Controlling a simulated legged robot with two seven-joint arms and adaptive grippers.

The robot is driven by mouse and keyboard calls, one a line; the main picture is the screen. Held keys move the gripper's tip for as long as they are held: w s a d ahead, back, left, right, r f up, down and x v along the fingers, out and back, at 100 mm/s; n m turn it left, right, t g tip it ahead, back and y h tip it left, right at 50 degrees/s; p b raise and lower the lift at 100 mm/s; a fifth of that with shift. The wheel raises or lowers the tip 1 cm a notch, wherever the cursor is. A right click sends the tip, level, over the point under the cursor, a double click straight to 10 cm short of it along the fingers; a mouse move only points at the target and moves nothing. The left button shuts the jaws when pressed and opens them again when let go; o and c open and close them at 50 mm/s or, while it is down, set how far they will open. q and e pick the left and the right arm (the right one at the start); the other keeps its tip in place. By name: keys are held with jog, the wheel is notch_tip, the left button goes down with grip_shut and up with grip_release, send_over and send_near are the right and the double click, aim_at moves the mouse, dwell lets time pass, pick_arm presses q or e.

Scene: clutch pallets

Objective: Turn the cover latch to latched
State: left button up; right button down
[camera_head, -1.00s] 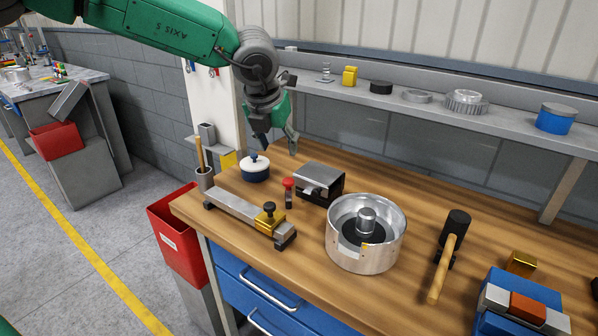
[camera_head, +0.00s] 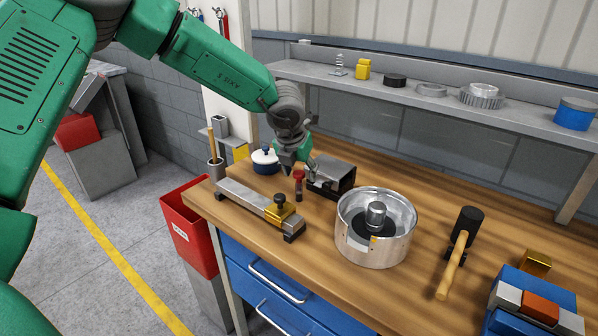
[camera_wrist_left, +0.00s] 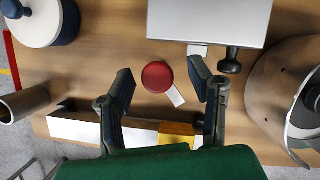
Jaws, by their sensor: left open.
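A small red knob (camera_head: 299,175) on a dark post stands on the bench, left of a grey metal box (camera_head: 331,176); it looks like the cover latch. In the left wrist view the red knob (camera_wrist_left: 157,76) is seen from above, with a short pale bar (camera_wrist_left: 176,96) pointing to its lower right. My left gripper (camera_head: 295,163) is open and empty, above and just behind the knob. In the left wrist view the knob shows between its two spread fingers (camera_wrist_left: 162,84), apart from both. My right gripper is not in view.
A steel rail with a brass clamp (camera_head: 280,211) lies in front of the knob. A white-lidded blue pot (camera_head: 265,158) stands to the left, a round metal housing (camera_head: 373,250) to the right. A mallet (camera_head: 460,250) lies farther right.

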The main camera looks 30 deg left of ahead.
pick_arm(q)
jog(key=shift+d, duration=0.1)
jog(key=c, duration=1)
jog(key=shift+s+a, duration=0.1)
jog(key=shift+a, duration=0.25)
grip_shut()
jog(key=shift+d+f+n, duration=0.1)
jog(key=shift+d+n, duration=0.05)
jog(key=shift+n, duration=0.25)
jog(key=shift+d+n+g+y+b, duration=0.1)
jog(key=shift+n+g+y+b, duration=0.25)
jog(key=shift+n, duration=0.25)
jog(key=n, duration=0.2)
jog(key=n+y, duration=0.1)
jog(key=n, duration=0.1)
jog(key=shift+g+y, duration=0.25)
jog(key=shift+g, duration=0.1)
jog(key=n+g+y, duration=0.1)
jog(key=n, duration=0.4)
jog(key=shift+n+g, duration=1)
jog(key=shift+n, duration=1.2)
